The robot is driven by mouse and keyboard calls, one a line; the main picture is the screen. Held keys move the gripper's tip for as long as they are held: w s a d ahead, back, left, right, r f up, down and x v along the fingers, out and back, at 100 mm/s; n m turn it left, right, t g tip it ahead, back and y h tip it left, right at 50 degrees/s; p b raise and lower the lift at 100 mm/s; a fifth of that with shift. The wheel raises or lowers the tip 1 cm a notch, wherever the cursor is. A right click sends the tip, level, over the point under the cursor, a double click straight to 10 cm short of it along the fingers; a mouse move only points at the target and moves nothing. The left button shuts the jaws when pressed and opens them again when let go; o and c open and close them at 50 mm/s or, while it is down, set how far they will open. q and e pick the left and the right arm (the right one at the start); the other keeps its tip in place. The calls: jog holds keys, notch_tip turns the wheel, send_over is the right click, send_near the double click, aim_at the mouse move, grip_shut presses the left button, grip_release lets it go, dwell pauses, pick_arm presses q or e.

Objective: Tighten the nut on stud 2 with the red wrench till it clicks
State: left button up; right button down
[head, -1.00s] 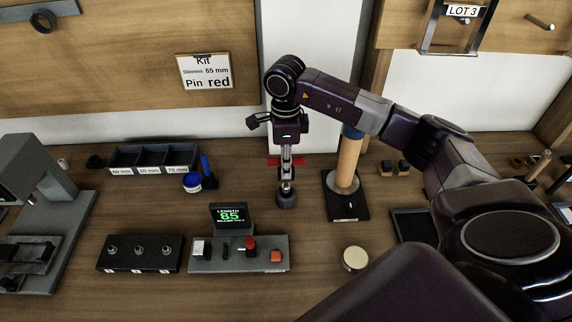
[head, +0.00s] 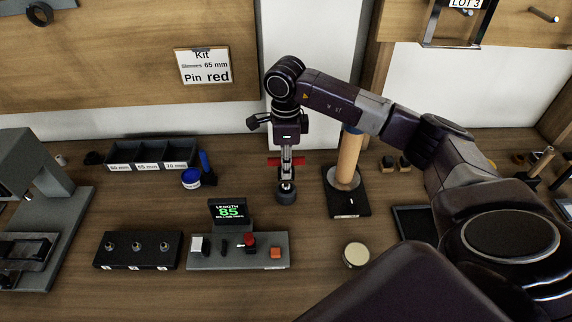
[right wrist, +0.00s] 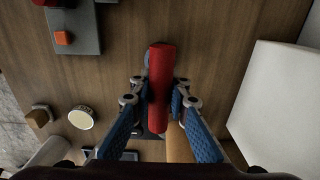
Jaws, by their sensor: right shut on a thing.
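My right gripper (head: 287,172) points straight down and is shut on the red wrench (head: 302,160), whose red bar sticks out on both sides of the fingers. In the right wrist view the red bar (right wrist: 160,85) lies between the blue finger pads (right wrist: 155,108). The wrench's lower end is hidden or too small to make out. A dark round piece (head: 286,196) is directly under the gripper. The black stud block (head: 106,262) lies at front left with three studs and a numbered label below each. The middle stud (head: 137,247) is stud 2. My left gripper is out of view.
A grey panel (head: 262,262) with a red button and a display reading 85 (head: 230,212) lies right of the block. A round tin (head: 355,255) lies at front right.

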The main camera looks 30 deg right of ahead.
jog(key=shift+f+b, duration=0.65)
jog(key=shift+f, duration=0.15)
jog(key=c, duration=1.8)
grip_release()
jog(key=shift+o, duration=0.2)
notch_tip(320, 180, up, 12)
jog(key=shift+r, duration=0.1)
